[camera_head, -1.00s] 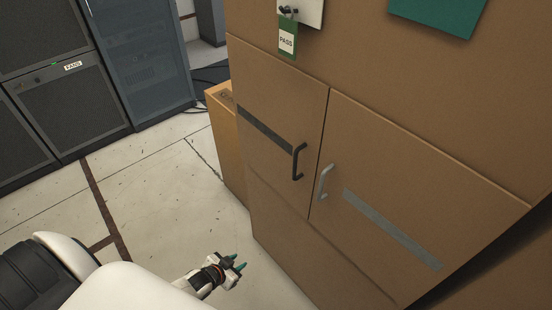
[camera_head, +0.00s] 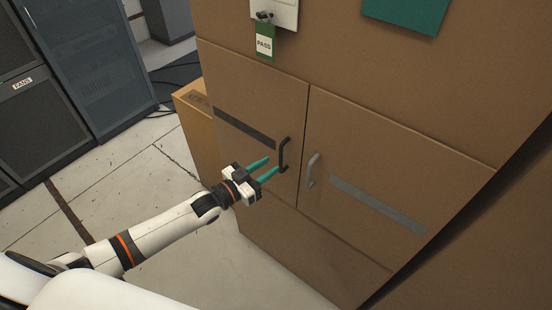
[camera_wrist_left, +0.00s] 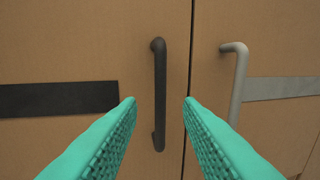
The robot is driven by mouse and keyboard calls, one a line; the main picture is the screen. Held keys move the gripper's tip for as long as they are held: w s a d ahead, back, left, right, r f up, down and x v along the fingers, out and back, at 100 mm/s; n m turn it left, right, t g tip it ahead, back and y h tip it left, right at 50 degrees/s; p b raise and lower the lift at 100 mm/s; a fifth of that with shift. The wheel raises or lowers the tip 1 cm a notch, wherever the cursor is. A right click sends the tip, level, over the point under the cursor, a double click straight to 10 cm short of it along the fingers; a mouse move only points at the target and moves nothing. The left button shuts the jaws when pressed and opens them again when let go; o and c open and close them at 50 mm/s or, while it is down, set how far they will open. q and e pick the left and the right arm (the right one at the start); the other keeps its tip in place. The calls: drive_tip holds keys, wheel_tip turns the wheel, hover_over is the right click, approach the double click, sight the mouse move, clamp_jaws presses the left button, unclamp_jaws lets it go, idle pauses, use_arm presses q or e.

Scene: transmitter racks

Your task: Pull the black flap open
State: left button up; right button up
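The black flap (camera_head: 254,95) is the left door of the brown cabinet, with a dark stripe (camera_head: 245,128) and a black bar handle (camera_head: 283,154). It is shut. My left gripper (camera_head: 264,167) is open, its two teal fingers pointing at the handle. In the left wrist view the black handle (camera_wrist_left: 159,95) stands upright between the open fingertips (camera_wrist_left: 160,101), nearer the left one in the picture, with gaps on both sides. I cannot tell whether the fingertips reach past it. My right gripper is not in view.
The right door (camera_head: 390,180) has a grey handle (camera_head: 312,170) and grey stripe, close beside the black handle. A green PASS tag (camera_head: 264,43) hangs above. Dark racks (camera_head: 100,60) stand at the left.

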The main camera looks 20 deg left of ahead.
use_arm(q)
drive_tip(key=x, duration=0.4)
clamp_jaws()
